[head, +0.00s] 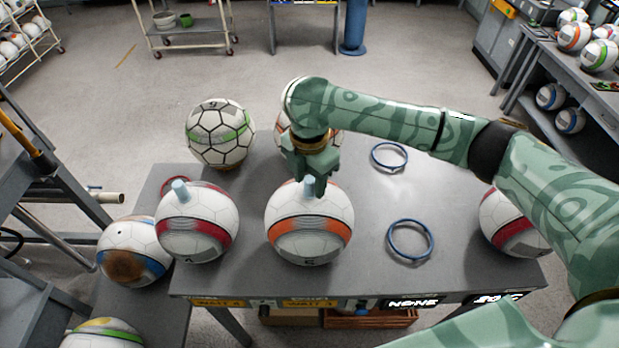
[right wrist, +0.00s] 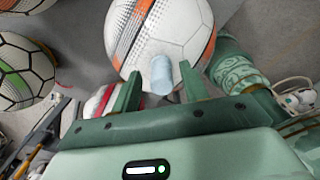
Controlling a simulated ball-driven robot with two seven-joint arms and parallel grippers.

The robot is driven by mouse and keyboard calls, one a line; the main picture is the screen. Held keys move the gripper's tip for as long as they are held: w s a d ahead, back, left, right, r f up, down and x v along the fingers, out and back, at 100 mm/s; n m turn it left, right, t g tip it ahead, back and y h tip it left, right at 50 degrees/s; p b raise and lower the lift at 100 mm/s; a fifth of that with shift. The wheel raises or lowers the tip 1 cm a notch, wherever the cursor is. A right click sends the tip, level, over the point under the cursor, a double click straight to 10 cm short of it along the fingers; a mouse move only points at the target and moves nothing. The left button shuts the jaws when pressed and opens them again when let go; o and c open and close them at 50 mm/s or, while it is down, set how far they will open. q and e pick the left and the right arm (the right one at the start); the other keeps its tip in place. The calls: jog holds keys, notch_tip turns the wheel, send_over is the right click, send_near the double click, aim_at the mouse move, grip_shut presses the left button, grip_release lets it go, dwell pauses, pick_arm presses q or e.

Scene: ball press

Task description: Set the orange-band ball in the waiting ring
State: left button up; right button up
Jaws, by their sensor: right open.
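The orange-band ball (head: 309,222), white with an orange and grey band, sits at the front middle of the grey table (head: 365,275). A pale blue knob (right wrist: 161,75) stands on its top. My right gripper (head: 316,186) is over this ball, its fingers open on either side of the knob; no grip shows. The right wrist view shows the open fingers (right wrist: 160,88) and the ball (right wrist: 165,35) beyond. Two empty blue rings lie right of the ball: a front ring (head: 390,240) and a back ring (head: 372,156). Which one is the waiting ring I cannot tell. My left gripper is out of view.
A red-band ball (head: 197,232) with a knob stands left of the orange-band ball. A green-band ball (head: 220,140) is behind. Another ball (head: 337,140) is mostly hidden behind my gripper. A red-band ball (head: 507,222) is at the right edge, partly behind my arm.

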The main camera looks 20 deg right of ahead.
notch_tip(320, 180, up, 12)
jog(key=p, duration=0.2)
jog(key=shift+r, duration=0.2)
dwell(0.3)
